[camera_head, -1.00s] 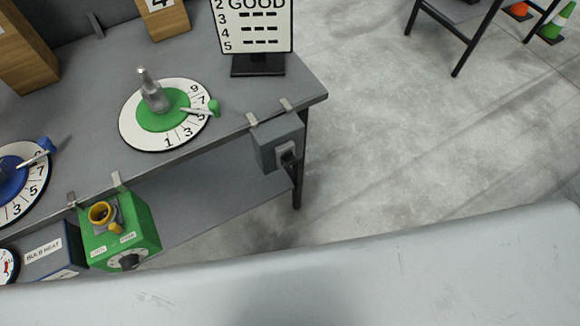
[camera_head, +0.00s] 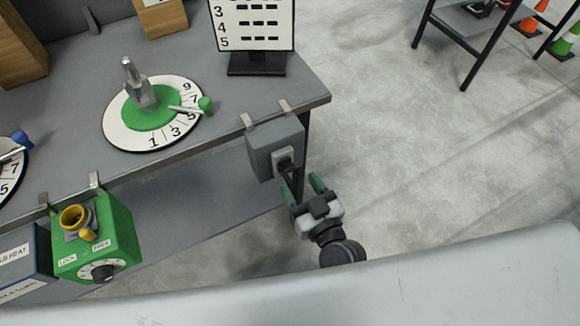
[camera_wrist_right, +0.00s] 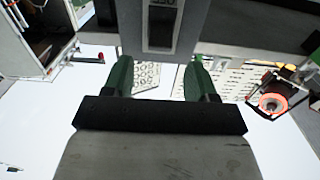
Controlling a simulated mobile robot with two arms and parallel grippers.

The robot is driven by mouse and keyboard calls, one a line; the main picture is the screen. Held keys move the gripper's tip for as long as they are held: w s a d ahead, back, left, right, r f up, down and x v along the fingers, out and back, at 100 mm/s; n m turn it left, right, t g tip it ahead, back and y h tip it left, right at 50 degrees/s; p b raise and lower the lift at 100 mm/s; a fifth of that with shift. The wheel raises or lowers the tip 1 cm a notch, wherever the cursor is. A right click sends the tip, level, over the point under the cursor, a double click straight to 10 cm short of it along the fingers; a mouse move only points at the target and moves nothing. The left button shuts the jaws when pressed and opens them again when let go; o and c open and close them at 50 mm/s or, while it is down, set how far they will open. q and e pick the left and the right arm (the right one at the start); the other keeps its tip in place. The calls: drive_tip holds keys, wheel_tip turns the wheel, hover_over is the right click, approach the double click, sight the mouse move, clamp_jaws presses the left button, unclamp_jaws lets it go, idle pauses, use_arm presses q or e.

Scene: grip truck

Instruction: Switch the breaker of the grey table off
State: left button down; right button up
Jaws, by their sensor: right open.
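The grey breaker box (camera_head: 273,150) hangs by two clips on the front edge of the grey table (camera_head: 225,100), near its right corner. Its dark switch lever (camera_head: 287,166) sits on the front face and points downward toward my right gripper. My right gripper (camera_head: 301,186) is open and empty, just in front of and below the box, its green fingertips spread close to the lever. In the right wrist view, the breaker box (camera_wrist_right: 190,28) is straight ahead, beyond the open fingers (camera_wrist_right: 160,78). I cannot tell whether a finger touches the lever. My left gripper is not in view.
A green box with a yellow knob (camera_head: 100,240) hangs on the table edge at the left. A numbered green dial (camera_head: 150,118) and a sign stand (camera_head: 256,62) are on the tabletop. Open floor (camera_head: 400,150) lies right of the table.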

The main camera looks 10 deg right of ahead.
sight(290, 170)
drive_tip(key=x, duration=0.5)
drive_tip(key=shift+w, duration=0.1)
drive_tip(key=c, duration=0.9)
